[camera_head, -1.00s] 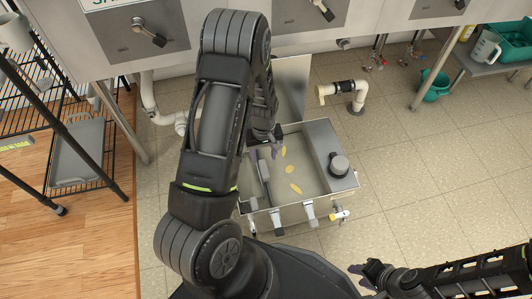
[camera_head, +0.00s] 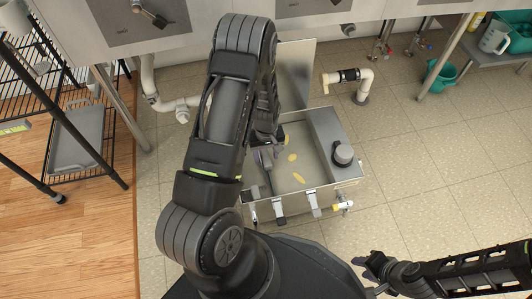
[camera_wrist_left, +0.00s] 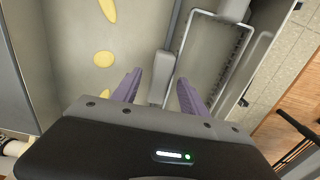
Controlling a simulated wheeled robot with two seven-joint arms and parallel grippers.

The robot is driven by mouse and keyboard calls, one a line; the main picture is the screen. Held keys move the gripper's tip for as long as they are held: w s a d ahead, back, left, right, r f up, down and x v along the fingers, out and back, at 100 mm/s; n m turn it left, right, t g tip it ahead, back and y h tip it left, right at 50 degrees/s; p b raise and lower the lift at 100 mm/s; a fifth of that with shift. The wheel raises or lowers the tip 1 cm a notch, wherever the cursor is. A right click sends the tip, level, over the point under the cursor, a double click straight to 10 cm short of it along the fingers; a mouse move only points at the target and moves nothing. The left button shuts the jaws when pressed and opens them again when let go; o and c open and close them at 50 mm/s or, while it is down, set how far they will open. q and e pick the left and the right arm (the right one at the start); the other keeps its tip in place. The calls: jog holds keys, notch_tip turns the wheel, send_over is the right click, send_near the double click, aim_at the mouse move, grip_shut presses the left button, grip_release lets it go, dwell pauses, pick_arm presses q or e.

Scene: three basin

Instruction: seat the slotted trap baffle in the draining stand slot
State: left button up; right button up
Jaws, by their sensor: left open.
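A grey slotted plate, apparently the trap baffle (camera_wrist_left: 210,55), is inside the open metal trap box (camera_head: 310,203). In the wrist view it has a pale raised frame and a row of small slots along its right side. A grey upright bar (camera_wrist_left: 160,78) stands at its left edge. My left gripper (camera_wrist_left: 160,92) is open, its purple fingers either side of the bar's lower end; I cannot tell if they touch it. In the head view my left gripper (camera_head: 264,152) is over the box's left part. My right gripper (camera_head: 365,268) looks open and empty, low right. I cannot identify the draining stand.
Yellow patches (camera_head: 299,178) lie in the box, and its lid (camera_head: 297,72) stands open behind. A black wire rack (camera_head: 75,145) holds a grey tray at left. A white pipe (camera_head: 350,78) stands behind right.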

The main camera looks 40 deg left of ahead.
pick_arm(q)
jog(key=shift+c, duration=0.3)
grip_shut()
dwell(0.4)
dwell(0.5)
dwell(0.3)
